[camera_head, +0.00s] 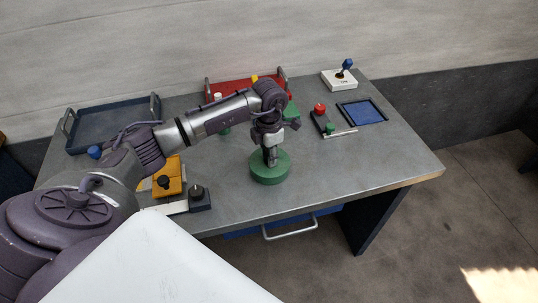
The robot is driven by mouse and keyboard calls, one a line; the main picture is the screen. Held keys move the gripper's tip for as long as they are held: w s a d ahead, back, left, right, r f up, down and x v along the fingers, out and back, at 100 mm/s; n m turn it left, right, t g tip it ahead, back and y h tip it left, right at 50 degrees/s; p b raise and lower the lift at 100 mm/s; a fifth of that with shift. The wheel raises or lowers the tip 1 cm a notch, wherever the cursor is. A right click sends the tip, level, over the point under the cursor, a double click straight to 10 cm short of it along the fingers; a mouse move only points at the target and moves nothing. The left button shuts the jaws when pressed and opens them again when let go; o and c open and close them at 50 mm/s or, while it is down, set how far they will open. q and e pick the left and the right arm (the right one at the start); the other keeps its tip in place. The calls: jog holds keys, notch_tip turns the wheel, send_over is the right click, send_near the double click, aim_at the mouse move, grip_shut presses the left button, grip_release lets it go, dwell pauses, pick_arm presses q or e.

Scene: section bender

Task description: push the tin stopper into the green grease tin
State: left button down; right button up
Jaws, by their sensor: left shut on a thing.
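The green grease tin (270,172) stands upright on the grey table, right of the middle of the tabletop's front half. My left gripper (271,160) points down over the tin's top, with its fingers at the tin's opening. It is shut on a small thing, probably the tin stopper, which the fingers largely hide. I cannot tell how deep the stopper sits in the tin. My right gripper is not in view.
A blue-grey tray (112,124) is at the back left and a red tray (232,90) at the back. An orange block (169,178) and a dark knob box (200,199) lie left of the tin. A red-and-green button box (321,121), blue mat (362,112) and white joystick box (339,80) are right.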

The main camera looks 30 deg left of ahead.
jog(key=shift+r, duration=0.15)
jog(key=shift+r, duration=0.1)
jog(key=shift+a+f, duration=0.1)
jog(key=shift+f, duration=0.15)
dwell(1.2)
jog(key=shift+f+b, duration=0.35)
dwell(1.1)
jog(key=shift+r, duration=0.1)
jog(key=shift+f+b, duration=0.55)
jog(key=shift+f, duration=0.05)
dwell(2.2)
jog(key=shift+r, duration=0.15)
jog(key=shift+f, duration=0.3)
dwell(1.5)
